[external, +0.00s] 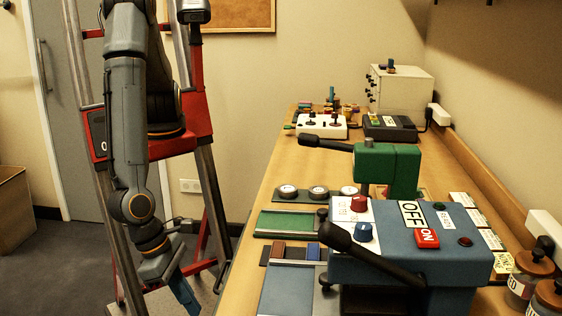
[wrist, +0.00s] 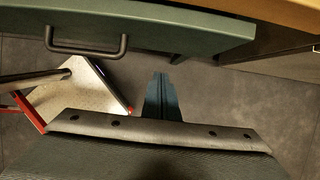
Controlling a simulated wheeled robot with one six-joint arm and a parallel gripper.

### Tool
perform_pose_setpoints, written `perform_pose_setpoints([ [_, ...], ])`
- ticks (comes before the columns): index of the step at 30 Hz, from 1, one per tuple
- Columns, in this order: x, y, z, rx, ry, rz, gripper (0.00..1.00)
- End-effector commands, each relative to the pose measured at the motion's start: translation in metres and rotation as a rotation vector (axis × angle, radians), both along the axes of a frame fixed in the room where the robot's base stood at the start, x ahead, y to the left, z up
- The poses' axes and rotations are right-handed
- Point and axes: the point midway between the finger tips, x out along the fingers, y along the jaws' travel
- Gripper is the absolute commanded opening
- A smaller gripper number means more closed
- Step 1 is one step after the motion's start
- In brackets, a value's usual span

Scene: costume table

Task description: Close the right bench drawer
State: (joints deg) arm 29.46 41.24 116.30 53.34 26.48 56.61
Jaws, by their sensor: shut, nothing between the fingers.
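A green drawer front (wrist: 190,35) with a dark bar handle (wrist: 85,48) runs across the top of the wrist view. It sticks out past the wooden bench edge (wrist: 280,12), so the drawer appears at least partly open; how far I cannot tell. My gripper (wrist: 161,78) is shut and empty, its blue fingers together, below the drawer front in that view and to the right of the handle, apparently apart from it. In the external view my gripper (external: 186,296) points down left of the bench; the drawers are hidden there.
The bench top (external: 262,190) holds a blue machine (external: 455,255) with a black lever, a green machine (external: 395,170), gauges and jars. A red-framed ladder (external: 200,130) stands behind my arm; a pale step plate and red frame show at left in the wrist view (wrist: 80,95).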

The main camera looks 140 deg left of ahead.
Motion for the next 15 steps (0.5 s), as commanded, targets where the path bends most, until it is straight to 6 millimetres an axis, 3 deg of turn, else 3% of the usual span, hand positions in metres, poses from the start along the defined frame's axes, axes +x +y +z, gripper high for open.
perform_pose_setpoints([
  [1,0.001,-0.003,0.015,-0.005,-0.010,0.002,0.00],
  [6,-0.009,-0.012,0.047,-0.005,-0.008,0.003,0.00],
  [15,-0.020,-0.022,0.083,-0.003,-0.006,0.003,0.00],
])
